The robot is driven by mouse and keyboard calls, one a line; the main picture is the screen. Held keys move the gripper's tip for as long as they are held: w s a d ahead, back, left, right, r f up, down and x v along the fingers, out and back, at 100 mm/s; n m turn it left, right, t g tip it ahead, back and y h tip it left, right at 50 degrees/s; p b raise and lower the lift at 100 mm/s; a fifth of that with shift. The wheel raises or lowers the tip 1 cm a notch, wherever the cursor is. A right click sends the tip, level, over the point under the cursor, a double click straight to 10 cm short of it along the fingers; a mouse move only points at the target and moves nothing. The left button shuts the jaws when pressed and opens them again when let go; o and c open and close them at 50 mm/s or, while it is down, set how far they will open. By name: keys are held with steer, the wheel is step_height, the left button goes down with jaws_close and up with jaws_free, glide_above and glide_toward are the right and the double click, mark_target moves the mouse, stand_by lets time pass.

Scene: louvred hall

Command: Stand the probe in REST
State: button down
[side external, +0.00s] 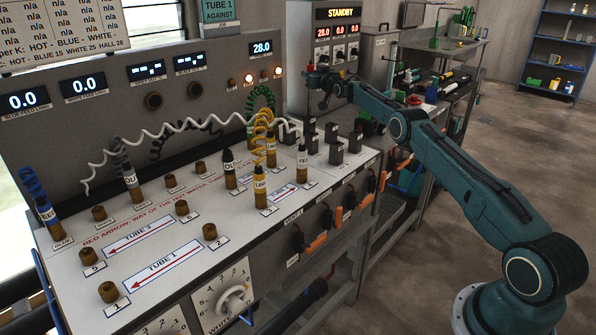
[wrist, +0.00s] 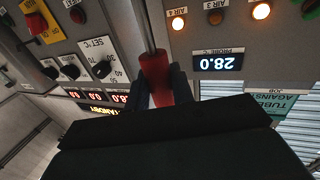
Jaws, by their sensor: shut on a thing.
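My gripper (side external: 322,88) is raised in front of the grey control panel at the back, above the far end of the white bench top. In the wrist view my gripper (wrist: 162,88) is shut on the red handle of the probe (wrist: 155,72). The probe's thin metal rod runs from the handle to the top edge of that picture, and its tip is out of view. In the side view the probe is too small to make out clearly. I cannot pick out a place marked REST in either view.
Several dark upright blocks (side external: 336,152) stand on the bench below my gripper. Coiled hoses, white (side external: 160,137), yellow (side external: 262,128) and green (side external: 262,98), cross the bench among brown fittings. The STANDBY cabinet (side external: 337,40) and the "PROBE °C" display (wrist: 218,62) are close by.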

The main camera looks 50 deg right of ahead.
mark_target(310, 98)
steer(key=shift+f, duration=5.15)
steer(key=c, duration=1.1)
jaws_free()
steer(key=shift+r, duration=0.1)
